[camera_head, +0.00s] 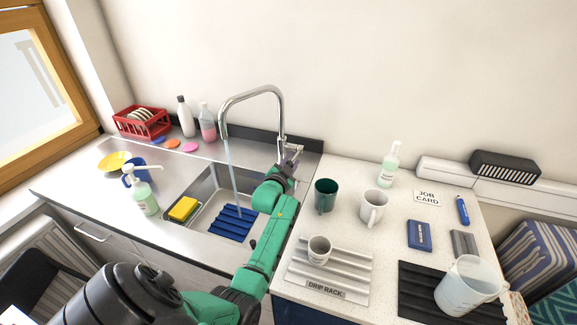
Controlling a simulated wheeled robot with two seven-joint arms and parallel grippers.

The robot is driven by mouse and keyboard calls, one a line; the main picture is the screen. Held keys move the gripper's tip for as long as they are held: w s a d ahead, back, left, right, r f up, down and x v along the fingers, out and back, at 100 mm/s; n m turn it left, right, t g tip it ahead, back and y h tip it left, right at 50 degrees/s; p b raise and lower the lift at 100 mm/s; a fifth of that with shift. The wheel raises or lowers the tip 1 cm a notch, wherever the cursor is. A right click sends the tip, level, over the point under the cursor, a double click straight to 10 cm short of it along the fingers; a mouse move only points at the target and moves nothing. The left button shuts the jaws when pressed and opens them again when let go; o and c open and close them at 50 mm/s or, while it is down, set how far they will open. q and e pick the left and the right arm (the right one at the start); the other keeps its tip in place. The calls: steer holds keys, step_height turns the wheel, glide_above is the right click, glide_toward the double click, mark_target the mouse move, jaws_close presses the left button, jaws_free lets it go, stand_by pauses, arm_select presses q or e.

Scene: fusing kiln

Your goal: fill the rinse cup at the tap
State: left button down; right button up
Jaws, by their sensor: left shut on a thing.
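The tap (252,94) arches over the sink (204,190), and a thin stream of water (232,168) runs from its spout into the basin. My left gripper (290,155) is at the base of the tap, shut on the tap lever (294,148); my wrist partly hides the hold. A small white cup (319,250) with a dark marking, too small to read, stands on the drip rack (350,270). A dark green cup (326,196) and a white mug (373,208) stand behind it on the counter. My right gripper is out of view.
A clear jug (467,287) stands on a black mat (416,281) at right. A green-tinted bottle (389,168) stands near the wall.

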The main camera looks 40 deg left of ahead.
arm_select(q)
steer(key=shift+r, duration=0.2)
steer(key=c, duration=0.8)
jaws_free()
steer(key=shift+c, duration=0.2)
steer(key=shift+o, duration=1)
steer(key=shift+w+a+f, duration=0.1)
steer(key=shift+f, duration=0.05)
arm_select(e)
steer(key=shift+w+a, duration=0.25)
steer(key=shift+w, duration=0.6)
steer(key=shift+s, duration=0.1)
arm_select(q)
steer(key=shift+s+d, duration=0.25)
steer(key=shift+s, duration=0.25)
steer(key=b+v, duration=0.2)
steer(key=v, duration=1.1)
steer(key=shift+s, duration=0.25)
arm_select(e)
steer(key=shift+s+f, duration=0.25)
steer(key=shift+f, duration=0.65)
